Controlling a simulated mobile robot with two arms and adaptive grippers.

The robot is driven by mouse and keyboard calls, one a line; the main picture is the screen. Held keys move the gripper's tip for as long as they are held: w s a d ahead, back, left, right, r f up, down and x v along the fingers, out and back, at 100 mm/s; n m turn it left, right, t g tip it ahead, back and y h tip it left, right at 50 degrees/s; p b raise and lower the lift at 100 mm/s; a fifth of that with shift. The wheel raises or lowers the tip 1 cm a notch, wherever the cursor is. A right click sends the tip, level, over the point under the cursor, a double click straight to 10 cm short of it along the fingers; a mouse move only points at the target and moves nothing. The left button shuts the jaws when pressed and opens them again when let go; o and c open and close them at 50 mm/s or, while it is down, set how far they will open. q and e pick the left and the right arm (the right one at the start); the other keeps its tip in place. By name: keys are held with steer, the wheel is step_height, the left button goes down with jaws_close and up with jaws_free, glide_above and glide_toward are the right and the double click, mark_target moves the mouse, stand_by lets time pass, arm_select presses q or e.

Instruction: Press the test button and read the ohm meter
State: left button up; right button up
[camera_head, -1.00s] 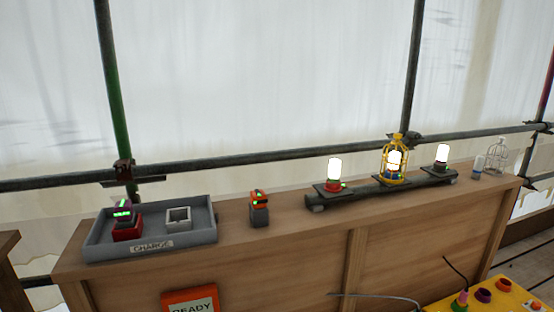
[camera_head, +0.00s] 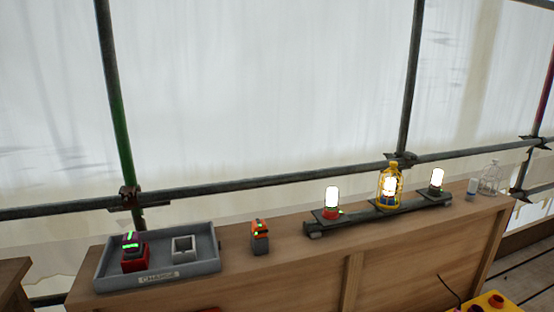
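A yellow box (camera_head: 488,303) shows only in part at the bottom right edge, with a round dark red socket (camera_head: 496,299) on its top. It looks like a tester, but no test button or ohm meter face can be made out on the part in view. Neither my left nor my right gripper is in view.
A wooden bench (camera_head: 290,285) holds a grey tray (camera_head: 210,266) marked CHARGE, an orange device (camera_head: 260,230) and a dark rail (camera_head: 360,220) with lit lamps (camera_head: 332,198). A yellow cage (camera_head: 379,190) surrounds the middle lamp. Scaffold pipes (camera_head: 250,183) run behind.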

steer(key=shift+c, duration=0.6)
jaws_close()
stand_by(0.9)
